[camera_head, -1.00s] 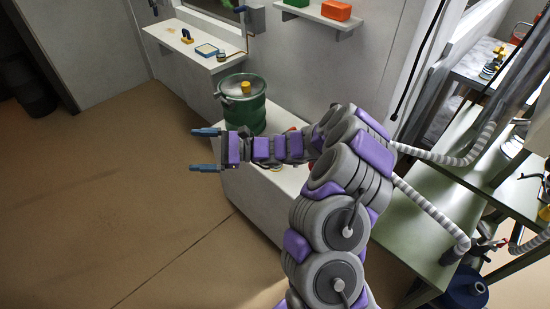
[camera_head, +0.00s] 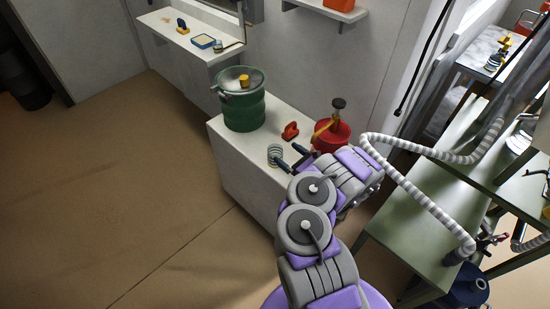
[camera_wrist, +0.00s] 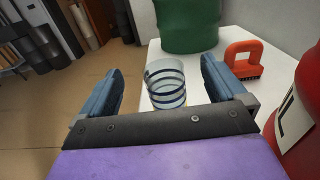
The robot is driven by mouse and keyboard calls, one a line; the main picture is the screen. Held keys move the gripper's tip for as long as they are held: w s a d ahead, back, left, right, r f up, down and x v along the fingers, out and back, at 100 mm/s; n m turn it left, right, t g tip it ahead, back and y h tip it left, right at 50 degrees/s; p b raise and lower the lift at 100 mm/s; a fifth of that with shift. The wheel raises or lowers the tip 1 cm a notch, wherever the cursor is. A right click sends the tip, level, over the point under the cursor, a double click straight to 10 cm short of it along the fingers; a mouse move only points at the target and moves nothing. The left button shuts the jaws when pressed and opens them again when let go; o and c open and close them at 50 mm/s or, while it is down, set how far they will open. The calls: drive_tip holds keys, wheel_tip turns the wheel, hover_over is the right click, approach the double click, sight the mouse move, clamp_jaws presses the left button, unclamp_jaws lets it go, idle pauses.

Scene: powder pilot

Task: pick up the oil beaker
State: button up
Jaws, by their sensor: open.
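The oil beaker, a clear cup with dark blue spiral bands (camera_wrist: 165,84), stands upright on the white bench. It also shows in the head view (camera_head: 275,155), near the bench's left edge. My gripper (camera_head: 292,155) is open just to the right of the beaker in the head view. In the wrist view my gripper (camera_wrist: 163,90) has its two blue fingers apart, one on each side of the beaker as seen. The beaker appears ahead, between or just beyond the fingertips. I cannot tell how far in it is. The beaker's lower part is hidden behind the gripper body.
A green drum (camera_head: 244,106) stands behind the beaker on the white bench (camera_head: 235,160).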

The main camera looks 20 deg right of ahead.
drive_tip(key=b, duration=0.2)
approach(271, 151)
drive_tip(key=shift+s, duration=0.1)
drive_tip(key=shift+w+a+f, duration=0.1)
drive_tip(key=shift+w, duration=0.15)
drive_tip(key=shift+b+x, duration=0.9)
drive_tip(key=shift+x, duration=2.65)
drive_tip(key=c, duration=1.1)
drive_tip(key=shift+s, duration=0.1)
